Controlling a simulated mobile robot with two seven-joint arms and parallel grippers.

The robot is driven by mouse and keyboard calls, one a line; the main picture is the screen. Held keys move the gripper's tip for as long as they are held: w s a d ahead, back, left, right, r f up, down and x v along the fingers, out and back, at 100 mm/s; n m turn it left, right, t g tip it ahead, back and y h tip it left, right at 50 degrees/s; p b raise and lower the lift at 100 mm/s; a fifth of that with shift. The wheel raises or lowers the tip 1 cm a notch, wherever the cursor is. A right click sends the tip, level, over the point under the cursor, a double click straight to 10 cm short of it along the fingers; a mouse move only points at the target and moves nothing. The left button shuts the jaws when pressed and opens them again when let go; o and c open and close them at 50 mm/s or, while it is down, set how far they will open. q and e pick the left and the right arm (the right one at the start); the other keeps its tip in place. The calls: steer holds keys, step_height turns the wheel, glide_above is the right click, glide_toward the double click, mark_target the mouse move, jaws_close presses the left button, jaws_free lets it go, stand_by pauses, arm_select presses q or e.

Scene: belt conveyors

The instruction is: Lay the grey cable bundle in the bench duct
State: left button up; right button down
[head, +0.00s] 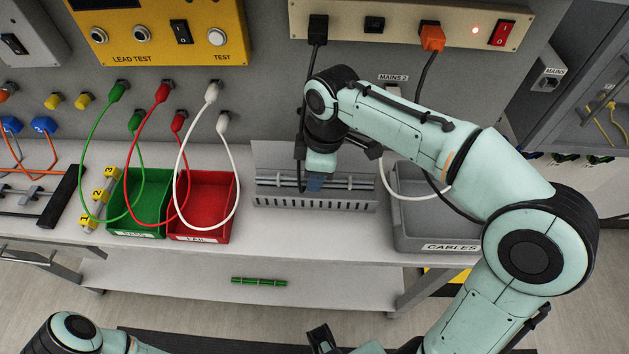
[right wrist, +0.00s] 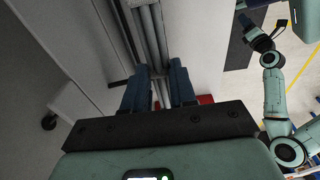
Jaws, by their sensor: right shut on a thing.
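The grey cable bundle (head: 351,183) is several parallel grey strands, lying lengthwise along the slotted grey bench duct (head: 315,203). It shows just above the duct's front slots, in front of the back plate; I cannot tell whether it touches the duct floor. My right gripper (head: 314,184) comes down from above and is shut on the bundle near its middle. In the right wrist view its blue fingers (right wrist: 160,88) stand on either side of the bundle (right wrist: 153,35). My left gripper (head: 321,338) is low at the front, away from the duct; its finger opening is unclear.
A green bin (head: 155,229) and a red bin (head: 208,235) stand left of the duct, with hanging test leads. A grey CABLES bin (head: 414,243) stands to the right, partly behind my right arm. A green rod (head: 259,282) lies on the lower shelf.

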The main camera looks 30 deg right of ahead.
steer(key=shift+w+d+f+b, duration=0.2)
steer(key=shift+w+d+f, duration=0.05)
steer(key=shift+w+f, duration=0.25)
steer(key=shift+w+d+f+b, duration=0.25)
steer(key=shift+w+f, duration=0.1)
steer(key=shift+f, duration=0.2)
steer(key=shift+s+f+b, duration=0.15)
steer(key=shift+f+b, duration=0.15)
steer(key=shift+f, duration=0.5)
steer(key=c, duration=0.8)
jaws_free()
steer(key=shift+r, duration=0.1)
